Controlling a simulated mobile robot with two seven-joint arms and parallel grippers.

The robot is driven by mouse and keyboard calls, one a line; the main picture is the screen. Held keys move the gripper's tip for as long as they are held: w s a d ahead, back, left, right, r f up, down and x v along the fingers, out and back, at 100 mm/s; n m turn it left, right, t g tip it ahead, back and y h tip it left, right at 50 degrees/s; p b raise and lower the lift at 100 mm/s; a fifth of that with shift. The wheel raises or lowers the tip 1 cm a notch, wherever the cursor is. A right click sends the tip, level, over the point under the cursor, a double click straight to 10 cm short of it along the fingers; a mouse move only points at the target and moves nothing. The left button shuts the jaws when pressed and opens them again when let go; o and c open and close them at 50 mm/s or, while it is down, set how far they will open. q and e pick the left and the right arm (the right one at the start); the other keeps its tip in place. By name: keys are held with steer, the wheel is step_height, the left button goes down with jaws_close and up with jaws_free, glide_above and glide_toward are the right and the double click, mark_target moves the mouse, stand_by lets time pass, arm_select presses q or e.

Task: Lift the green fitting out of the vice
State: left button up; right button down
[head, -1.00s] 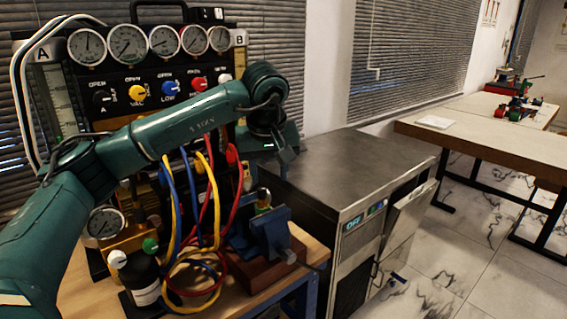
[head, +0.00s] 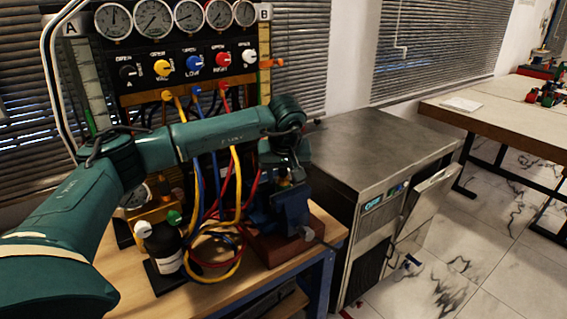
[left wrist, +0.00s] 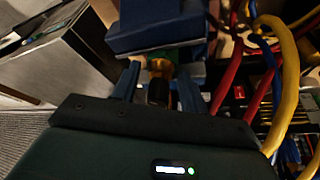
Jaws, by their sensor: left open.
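The blue vice (head: 292,208) stands on a reddish-brown block at the right end of the workbench. The fitting (head: 284,183) stands upright in it, mostly hidden by my arm in the head view. In the left wrist view the fitting (left wrist: 160,67) has an amber-brown body with some green beside it, near the blue vice jaws (left wrist: 157,27). My left gripper (left wrist: 157,84) is open above the vice, one finger on each side of the fitting. I cannot tell whether a finger touches it. My right gripper is not in view.
Red, blue and yellow hoses (head: 222,215) hang from the gauge panel (head: 185,60) just left of the vice. A black bottle (head: 162,247) stands on the bench (head: 210,293) farther left. A metal cabinet (head: 385,150) is close on the right.

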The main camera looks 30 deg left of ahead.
arm_select(q)
steer(key=shift+w+f, duration=0.1)
steer(key=shift+f, duration=0.15)
steer(key=shift+c, duration=0.4)
steer(key=c, duration=0.8)
steer(key=o, duration=0.6)
steer(key=c, duration=0.6)
steer(key=shift+o, duration=0.2)
steer(key=shift+a+r, duration=0.1)
steer(key=shift+w+a+r, duration=0.1)
steer(key=shift+w+a, duration=0.1)
steer(key=shift+a, duration=0.2)
